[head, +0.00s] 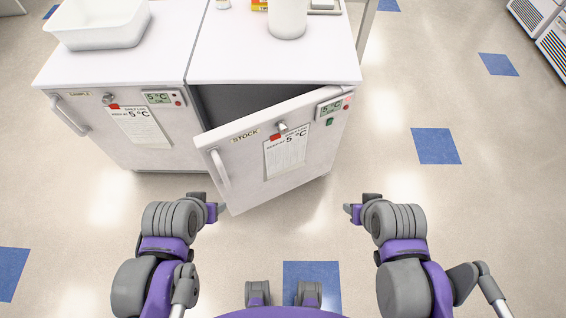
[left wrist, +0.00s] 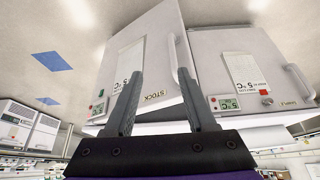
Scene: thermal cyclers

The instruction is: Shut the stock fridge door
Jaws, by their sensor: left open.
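The stock fridge (head: 335,150) is the right one of two white under-counter fridges. Its door (head: 235,170), labelled STOCK, stands ajar, hinged at the right, with a dark gap (head: 225,105) along its top left. A vertical handle (head: 220,170) is near the door's free left edge. My left gripper (head: 213,210) is low by that free edge, open and empty.
The left fridge (head: 95,140), with its own handle (head: 68,115), appears shut. A white tub (head: 100,35) and a white container (head: 287,18) stand on the tops. The floor in front and to the right is clear.

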